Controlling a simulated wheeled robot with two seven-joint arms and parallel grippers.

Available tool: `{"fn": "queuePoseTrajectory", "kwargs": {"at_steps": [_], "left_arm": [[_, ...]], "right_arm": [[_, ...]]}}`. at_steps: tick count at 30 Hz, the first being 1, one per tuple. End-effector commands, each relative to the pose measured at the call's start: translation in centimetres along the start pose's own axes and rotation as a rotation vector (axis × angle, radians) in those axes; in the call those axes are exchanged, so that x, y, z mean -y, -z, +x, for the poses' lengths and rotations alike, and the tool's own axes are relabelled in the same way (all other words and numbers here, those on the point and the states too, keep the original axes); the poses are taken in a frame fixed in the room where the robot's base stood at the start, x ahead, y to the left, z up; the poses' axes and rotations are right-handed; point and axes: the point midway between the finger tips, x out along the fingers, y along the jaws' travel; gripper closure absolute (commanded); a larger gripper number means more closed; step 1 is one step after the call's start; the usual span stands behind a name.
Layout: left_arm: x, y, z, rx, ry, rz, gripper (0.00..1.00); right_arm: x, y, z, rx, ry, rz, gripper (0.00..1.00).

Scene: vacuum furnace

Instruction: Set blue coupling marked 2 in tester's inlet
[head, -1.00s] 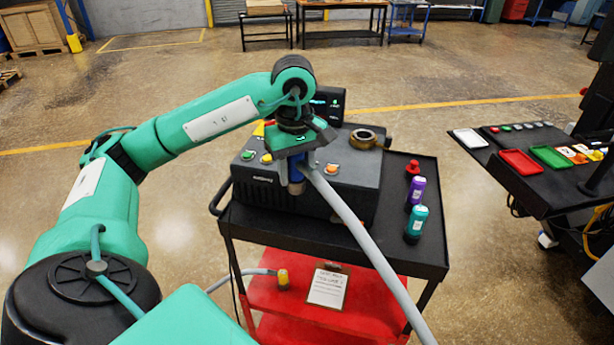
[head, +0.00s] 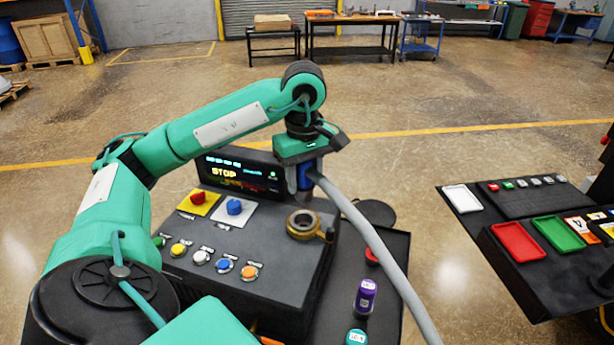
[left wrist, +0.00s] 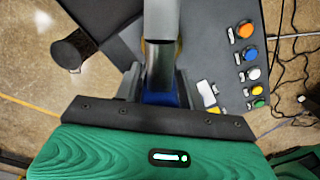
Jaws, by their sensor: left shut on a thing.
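My left gripper (head: 304,184) is shut on the blue coupling (head: 307,182), whose grey hose (head: 372,235) trails to the lower right. The coupling's mark cannot be read. It also shows in the left wrist view (left wrist: 160,98), between the fingers. The tester (head: 250,300) is a dark console with buttons and a lit display reading STOP. Its inlet, a brass ring (head: 304,224), sits on the right of its top and appears empty. In the head view the coupling appears just above and beyond the ring, apart from it. My right gripper is out of view.
A purple coupling (head: 366,297), a teal one (head: 356,337) and a red item (head: 372,257) stand on the black cart top right of the tester. A side table with a red tray (head: 517,243) and a green tray (head: 558,234) is at the right.

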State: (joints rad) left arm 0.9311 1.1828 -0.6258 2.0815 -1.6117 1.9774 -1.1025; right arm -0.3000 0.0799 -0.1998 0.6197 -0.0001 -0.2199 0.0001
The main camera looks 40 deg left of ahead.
Motion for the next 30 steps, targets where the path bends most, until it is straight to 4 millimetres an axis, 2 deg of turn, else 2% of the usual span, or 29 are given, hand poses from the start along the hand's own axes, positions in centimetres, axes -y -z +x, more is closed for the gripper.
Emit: {"fn": "queuePoseTrajectory", "kwargs": {"at_steps": [30], "left_arm": [[0.0,0.0,5.5,0.000,0.000,0.000,0.91]], "right_arm": [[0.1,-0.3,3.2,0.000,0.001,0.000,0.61]]}}
